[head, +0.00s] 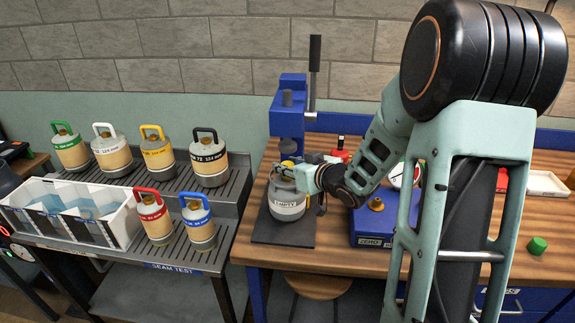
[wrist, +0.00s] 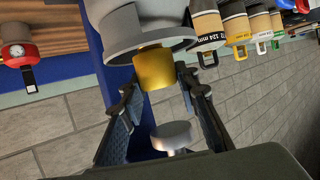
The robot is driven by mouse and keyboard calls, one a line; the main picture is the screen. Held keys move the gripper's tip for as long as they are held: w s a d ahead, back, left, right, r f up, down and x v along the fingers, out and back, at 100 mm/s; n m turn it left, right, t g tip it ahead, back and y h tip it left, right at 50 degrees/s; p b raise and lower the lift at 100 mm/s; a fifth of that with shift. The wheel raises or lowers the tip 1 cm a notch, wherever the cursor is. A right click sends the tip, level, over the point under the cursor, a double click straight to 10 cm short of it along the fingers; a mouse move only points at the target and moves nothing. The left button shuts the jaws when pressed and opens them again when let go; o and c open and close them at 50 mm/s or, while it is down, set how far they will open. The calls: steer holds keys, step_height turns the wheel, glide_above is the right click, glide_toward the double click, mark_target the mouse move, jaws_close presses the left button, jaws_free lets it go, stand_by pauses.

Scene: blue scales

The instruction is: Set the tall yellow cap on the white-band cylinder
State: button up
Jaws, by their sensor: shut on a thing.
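The white-band cylinder (head: 287,206) is a grey bottle with a pale band reading EMPTY, upright on the dark plate of the blue press. My gripper (head: 288,171) is at its top. In the wrist view, which looks upside down, the tall yellow cap (wrist: 155,68) is between the fingertips of my gripper (wrist: 155,80), shut on it. The cap's end meets or nearly meets the grey top of the cylinder (wrist: 150,38); contact is hard to tell. In the head view my gripper mostly hides the cap.
The blue press (head: 289,115) stands behind the cylinder, and its grey round ram (wrist: 172,137) is close to the fingers. A blue ZERO box (head: 372,238) is to the right. Several coloured-handle cylinders stand on the left rack (head: 185,258). A green cap (head: 537,244) lies far right.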

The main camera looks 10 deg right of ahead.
steer(key=o, duration=0.8)
steer(key=shift+o, duration=0.2)
steer(key=v, duration=1.2)
